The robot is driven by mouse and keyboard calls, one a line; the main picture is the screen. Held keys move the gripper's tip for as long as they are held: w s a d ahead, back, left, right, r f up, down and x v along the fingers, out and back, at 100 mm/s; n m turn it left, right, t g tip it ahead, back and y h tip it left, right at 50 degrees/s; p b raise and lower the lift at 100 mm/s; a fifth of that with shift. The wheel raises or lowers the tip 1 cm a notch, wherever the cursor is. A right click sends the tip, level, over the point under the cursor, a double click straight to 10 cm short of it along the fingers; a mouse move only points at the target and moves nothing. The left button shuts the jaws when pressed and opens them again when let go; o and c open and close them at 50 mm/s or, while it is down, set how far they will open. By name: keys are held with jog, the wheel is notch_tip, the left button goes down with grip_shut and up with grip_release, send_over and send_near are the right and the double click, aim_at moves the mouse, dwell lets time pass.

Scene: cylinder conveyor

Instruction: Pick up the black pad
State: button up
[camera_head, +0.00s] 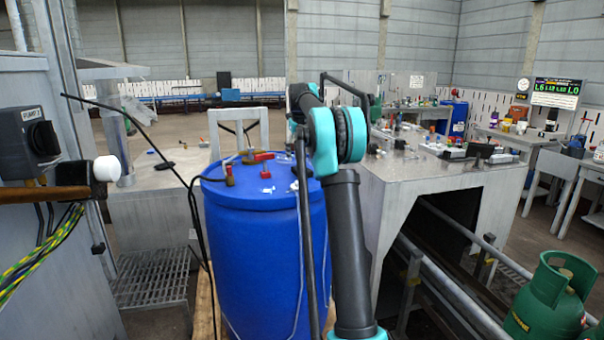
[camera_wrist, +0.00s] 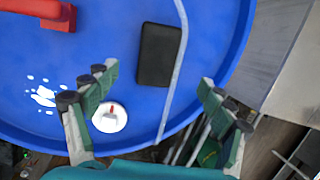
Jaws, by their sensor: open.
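The black pad (camera_wrist: 160,54) is a dark flat rectangle lying on the blue top of the drum (camera_wrist: 110,30). In the wrist view it is above the middle, just left of a pale hose or cord. My gripper (camera_wrist: 160,85) is open and empty, its green-padded fingers spread wide. In that picture the pad lies between the lines of the fingers, a little beyond their tips and untouched. In the head view the blue drum (camera_head: 250,260) stands left of my arm. The arm hides part of the drum top there, and I cannot make out the pad clearly.
On the drum top are a red-handled part (camera_wrist: 40,10), a small white round piece with a red tip (camera_wrist: 110,117) and white spots. The pale cord (camera_wrist: 176,80) runs beside the pad. A grey metal bench (camera_head: 400,180) stands right of the drum; a green gas cylinder (camera_head: 550,300) is front right.

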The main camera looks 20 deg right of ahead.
aim_at(302, 169)
jog(key=shift+x, duration=3.65)
jog(key=shift+a, duration=0.2)
jog(key=c, duration=1)
